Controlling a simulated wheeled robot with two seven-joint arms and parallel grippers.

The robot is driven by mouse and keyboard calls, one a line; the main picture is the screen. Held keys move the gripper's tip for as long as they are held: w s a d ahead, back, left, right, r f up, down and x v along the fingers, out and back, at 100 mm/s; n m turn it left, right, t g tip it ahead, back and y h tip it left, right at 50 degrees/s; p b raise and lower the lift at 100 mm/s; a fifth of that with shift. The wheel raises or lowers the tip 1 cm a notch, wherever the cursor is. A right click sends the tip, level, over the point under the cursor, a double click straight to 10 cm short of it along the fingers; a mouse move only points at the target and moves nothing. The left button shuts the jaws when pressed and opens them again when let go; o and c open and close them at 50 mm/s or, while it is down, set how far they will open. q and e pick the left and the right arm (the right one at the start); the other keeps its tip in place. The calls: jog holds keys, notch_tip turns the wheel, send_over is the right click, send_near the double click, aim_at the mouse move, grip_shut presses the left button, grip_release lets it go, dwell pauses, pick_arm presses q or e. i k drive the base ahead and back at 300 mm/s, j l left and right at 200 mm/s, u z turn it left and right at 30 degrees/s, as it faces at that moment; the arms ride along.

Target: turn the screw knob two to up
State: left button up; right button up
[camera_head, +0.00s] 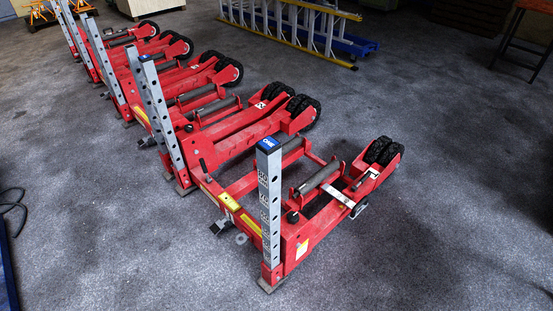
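The nearest red trolley jack (322,232) stands on the floor right of the middle, with a grey perforated post (270,205) upright at its front. A small round black knob (293,217) sits on the jack's frame just right of the post. A grey metal fitting (221,226) sticks out at the front left of the frame. I cannot tell which part is the screw knob two, or how it is turned. Neither of my grippers shows in the head view.
Several similar red jacks (255,130) stand in a row towards the back left. A yellow and grey ladder (290,38) lies at the back beside a blue piece (355,45). A dark cable (12,200) lies at the left edge. The grey carpet (450,200) is clear at right and front.

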aim_at(188, 127)
jog(key=i+j+z, duration=0.1)
jog(key=i+j, duration=0.3)
jog(key=j, duration=0.15)
jog(key=i+j, duration=0.4)
jog(key=j, duration=0.15)
jog(key=l+z, duration=0.05)
